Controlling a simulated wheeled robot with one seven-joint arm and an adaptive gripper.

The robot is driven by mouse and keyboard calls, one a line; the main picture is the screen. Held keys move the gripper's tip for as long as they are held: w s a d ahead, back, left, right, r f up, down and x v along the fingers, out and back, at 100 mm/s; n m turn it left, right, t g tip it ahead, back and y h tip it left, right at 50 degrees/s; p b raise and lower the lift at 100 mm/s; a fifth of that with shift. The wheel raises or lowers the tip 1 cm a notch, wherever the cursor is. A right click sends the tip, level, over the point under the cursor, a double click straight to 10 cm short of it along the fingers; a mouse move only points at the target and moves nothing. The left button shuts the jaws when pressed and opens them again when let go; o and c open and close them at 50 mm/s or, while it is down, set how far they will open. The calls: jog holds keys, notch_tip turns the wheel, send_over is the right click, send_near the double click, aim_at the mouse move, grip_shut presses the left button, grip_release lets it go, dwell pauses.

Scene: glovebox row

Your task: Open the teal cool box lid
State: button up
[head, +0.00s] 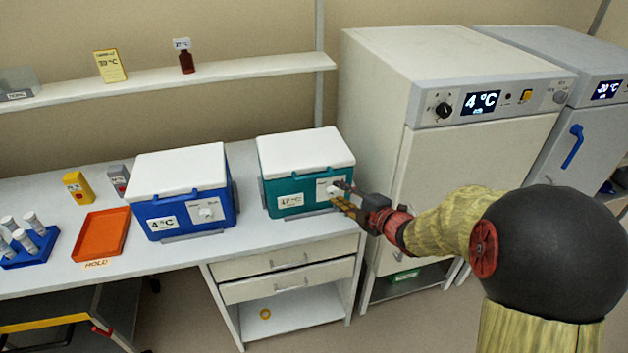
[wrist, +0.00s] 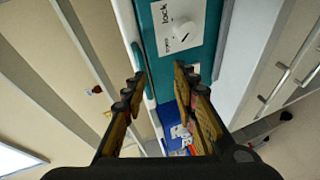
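The teal cool box (head: 293,195) stands at the right end of the bench with its white lid (head: 305,152) closed. A white knob (head: 333,190) sits on its front, partly hidden behind my gripper. My gripper (head: 345,197) is in front of the box's right side, near the knob. In the wrist view, my gripper (wrist: 158,88) is open, its fingers apart with nothing held between them. The teal front (wrist: 203,62) and the knob with its "lock" label (wrist: 180,33) lie just beyond the fingertips. I cannot tell whether a finger touches the box.
A blue cool box (head: 190,222) with a white lid stands to the left. An orange tray (head: 101,233) and a blue tube rack (head: 30,250) lie farther left. A 4 °C cabinet (head: 425,150) stands close on the right. A shelf (head: 230,75) runs above the bench.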

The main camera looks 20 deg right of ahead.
aim_at(315, 178)
jog(key=shift+w+a+r+n+t+y+b, duration=0.15)
jog(key=shift+w+a+n+y+b, duration=0.15)
jog(key=shift+w+a, duration=0.7)
jog(key=shift+w+a+r+n+t+y+b, duration=0.25)
jog(key=shift+w+a, duration=0.4)
jog(key=shift+w, duration=0.7)
jog(key=shift+w+a+r+n+y+b, duration=0.2)
jog(key=shift+w+a+n, duration=0.25)
jog(key=shift+w+a, duration=0.55)
jog(key=shift+w+d, duration=0.15)
jog(key=shift+d, duration=0.05)
jog(key=shift+c, duration=0.2)
jog(key=shift+f, duration=0.1)
grip_shut()
